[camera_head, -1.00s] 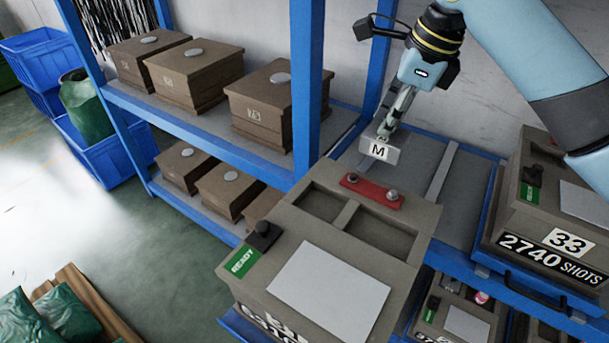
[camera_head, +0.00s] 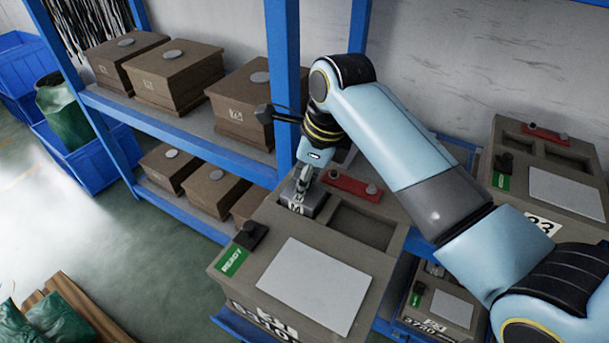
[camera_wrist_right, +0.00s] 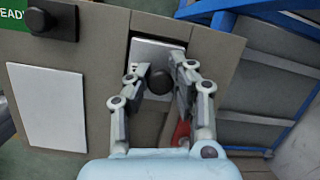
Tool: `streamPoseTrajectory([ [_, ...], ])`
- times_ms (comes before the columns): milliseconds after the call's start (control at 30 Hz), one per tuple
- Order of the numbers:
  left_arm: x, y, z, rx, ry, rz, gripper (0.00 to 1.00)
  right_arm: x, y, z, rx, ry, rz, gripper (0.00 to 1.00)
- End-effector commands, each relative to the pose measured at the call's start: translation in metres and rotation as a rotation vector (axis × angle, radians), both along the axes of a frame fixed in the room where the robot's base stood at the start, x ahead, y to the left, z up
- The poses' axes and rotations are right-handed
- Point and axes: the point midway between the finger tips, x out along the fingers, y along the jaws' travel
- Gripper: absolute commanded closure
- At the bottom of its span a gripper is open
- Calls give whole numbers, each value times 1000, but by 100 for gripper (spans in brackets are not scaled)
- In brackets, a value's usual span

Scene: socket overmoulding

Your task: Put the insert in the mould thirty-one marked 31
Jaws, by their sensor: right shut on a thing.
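The insert (camera_head: 312,203) is a light grey block with an M label, at the left of the two pockets of the mould marked 31 (camera_head: 225,285). My right gripper (camera_head: 300,194) is above it, shut on it. In the right wrist view the insert (camera_wrist_right: 150,52) lies within the outline of a pocket of the mould (camera_wrist_right: 103,60), and my right gripper's fingers (camera_wrist_right: 160,84) are on both sides of a dark round knob. I cannot tell whether the insert is fully seated. The mould's right pocket (camera_head: 362,228) looks empty. My left gripper is out of view.
A red bar with two round studs (camera_head: 352,186) lies behind the pockets. A black knob (camera_head: 250,235) and a green READY label (camera_head: 232,262) are at the left. Mould 33 (camera_head: 590,228) stands at right. Brown boxes (camera_head: 175,78) fill the left shelves.

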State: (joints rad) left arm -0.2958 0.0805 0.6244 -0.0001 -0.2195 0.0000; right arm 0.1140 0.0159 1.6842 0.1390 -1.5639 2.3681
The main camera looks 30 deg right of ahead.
Motion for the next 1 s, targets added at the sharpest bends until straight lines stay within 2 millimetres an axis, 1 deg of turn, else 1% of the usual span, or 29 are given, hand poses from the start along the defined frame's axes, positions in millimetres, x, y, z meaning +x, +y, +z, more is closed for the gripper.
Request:
streamPoseTrajectory([
  [133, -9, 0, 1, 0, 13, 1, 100, 1, 0, -4, 0, -4, -1, 100],
  [400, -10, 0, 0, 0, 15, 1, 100, 1, 0, -6, 0, -4, -1, 100],
  [433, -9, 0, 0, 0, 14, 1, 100, 0, 0, -7, 0, -1, 0, 78],
  [600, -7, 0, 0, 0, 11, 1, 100, 0, 0, -7, 0, -1, 0, 57],
  [867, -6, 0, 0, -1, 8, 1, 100, 0, 0, -6, 0, -1, 0, 57],
  [933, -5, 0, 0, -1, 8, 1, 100, 0, -1, -2, 0, -3, 0, 57],
  [1000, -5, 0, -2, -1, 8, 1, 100, -1, -2, 5, -1, -5, 0, 57],
])
